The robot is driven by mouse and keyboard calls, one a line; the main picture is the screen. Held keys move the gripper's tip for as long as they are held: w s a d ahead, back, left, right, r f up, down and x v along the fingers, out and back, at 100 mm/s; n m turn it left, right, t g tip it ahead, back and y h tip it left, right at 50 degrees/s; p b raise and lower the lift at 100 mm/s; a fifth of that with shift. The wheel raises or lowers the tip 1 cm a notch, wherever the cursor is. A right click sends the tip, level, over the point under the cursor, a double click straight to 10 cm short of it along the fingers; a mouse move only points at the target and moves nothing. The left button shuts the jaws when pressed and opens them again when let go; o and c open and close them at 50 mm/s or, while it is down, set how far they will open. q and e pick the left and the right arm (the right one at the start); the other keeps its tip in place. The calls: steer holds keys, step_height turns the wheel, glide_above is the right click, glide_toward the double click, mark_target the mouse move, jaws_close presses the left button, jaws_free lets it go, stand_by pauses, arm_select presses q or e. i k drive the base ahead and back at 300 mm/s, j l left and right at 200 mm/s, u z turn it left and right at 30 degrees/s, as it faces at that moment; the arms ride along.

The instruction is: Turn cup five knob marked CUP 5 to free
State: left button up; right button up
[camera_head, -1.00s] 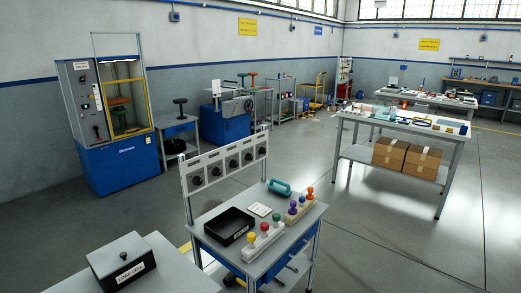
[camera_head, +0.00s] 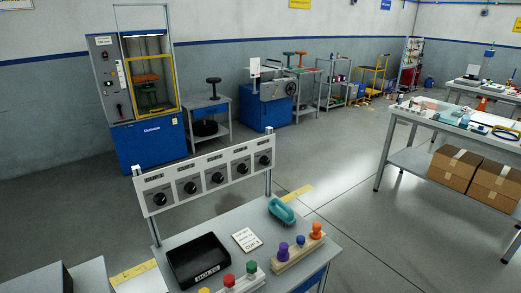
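A white panel (camera_head: 176,176) stands on two posts at the back of a grey workbench in the head view. The leftmost knob (camera_head: 160,199) and the rightmost knob (camera_head: 265,160) are both in plain sight. Small labels sit above the knobs, but they are too small to read, so I cannot tell which one is marked CUP 5 or its setting. Neither of my grippers is in view, and nothing touches the panel.
The workbench (camera_head: 225,218) holds a black tray (camera_head: 197,261), a white card (camera_head: 247,240), a teal handle-shaped object (camera_head: 281,211) and blocks with coloured knobs (camera_head: 299,253). A blue test machine (camera_head: 151,147) stands behind at left. Open floor (camera_head: 335,180) lies to the right.

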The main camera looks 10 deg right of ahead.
mark_target(265, 161)
steer(key=i+l+u, duration=0.15)
steer(key=l, duration=0.35)
steer(key=i+l+u, duration=0.2)
steer(key=l, duration=0.3)
steer(key=l+u, duration=0.15)
steer(key=l, duration=0.4)
steer(key=i+l+u, duration=0.15)
steer(key=l, duration=0.4)
